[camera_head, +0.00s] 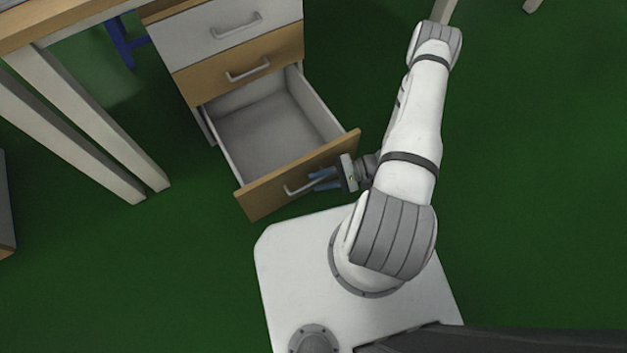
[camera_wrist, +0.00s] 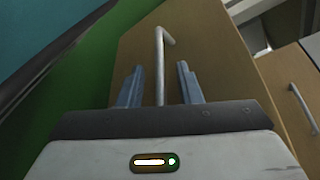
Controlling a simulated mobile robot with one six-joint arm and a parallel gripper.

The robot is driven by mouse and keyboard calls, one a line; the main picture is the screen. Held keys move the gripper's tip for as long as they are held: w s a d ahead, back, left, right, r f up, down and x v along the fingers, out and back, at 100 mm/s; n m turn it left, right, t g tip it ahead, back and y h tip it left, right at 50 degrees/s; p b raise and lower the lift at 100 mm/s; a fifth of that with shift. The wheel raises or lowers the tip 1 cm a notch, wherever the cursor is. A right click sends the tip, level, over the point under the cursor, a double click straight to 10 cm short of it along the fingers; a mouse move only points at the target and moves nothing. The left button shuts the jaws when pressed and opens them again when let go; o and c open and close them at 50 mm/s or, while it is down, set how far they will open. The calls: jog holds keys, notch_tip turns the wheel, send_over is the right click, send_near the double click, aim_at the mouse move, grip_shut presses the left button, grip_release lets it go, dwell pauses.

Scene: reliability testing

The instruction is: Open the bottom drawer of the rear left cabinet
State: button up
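The cabinet (camera_head: 232,50) stands at the upper middle in the head view. Its bottom drawer (camera_head: 262,128) is pulled well out, and its inside looks empty. The drawer front (camera_head: 258,198) is wooden and has a grey bar handle (camera_head: 296,188). My gripper (camera_head: 322,180) is at the right part of this handle. In the wrist view the handle (camera_wrist: 160,68) runs between the two blue-grey fingers of my gripper (camera_wrist: 160,88), with a gap on both sides. The fingers are apart and not closed on the handle.
The cabinet's upper drawers, a wooden one (camera_head: 245,70) and a white one (camera_head: 225,25), are shut. A table with pale legs (camera_head: 85,120) stands left of the cabinet. My base is close in front of the open drawer. Green floor (camera_head: 540,200) is clear at right.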

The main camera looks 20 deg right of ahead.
jog(key=p+v, duration=0.1)
jog(key=v, duration=0.4)
dwell(0.4)
jog(key=w+r+n+g+h+p, duration=0.25)
jog(key=r+p, duration=0.25)
jog(key=r, duration=0.8)
jog(key=w+r+n+g+h+p, duration=0.1)
jog(key=r+h+p, duration=0.3)
jog(key=r, duration=0.9)
jog(key=w+r+n+g+h+p, duration=0.15)
jog(key=r+p, duration=0.55)
jog(key=r, duration=0.7)
jog(key=s+a+r+t+h+p, duration=0.1)
jog(key=r+p, duration=0.4)
jog(key=r, duration=0.8)
jog(key=s+a+r+n+t+h+p, duration=0.1)
jog(key=s+r+t+h+p, duration=0.2)
jog(key=r, duration=1)
jog(key=s+a+r+n+t+h+p, duration=0.1)
jog(key=s+r+t+h+p, duration=0.1)
jog(key=r+p, duration=0.7)
notch_tip(320, 180, up, 4)
jog(key=shift+s+r+t+h, duration=0.25)
jog(key=shift+s+t+h, duration=0.15)
jog(key=shift+s+h, duration=0.55)
jog(key=shift+s, duration=0.15)
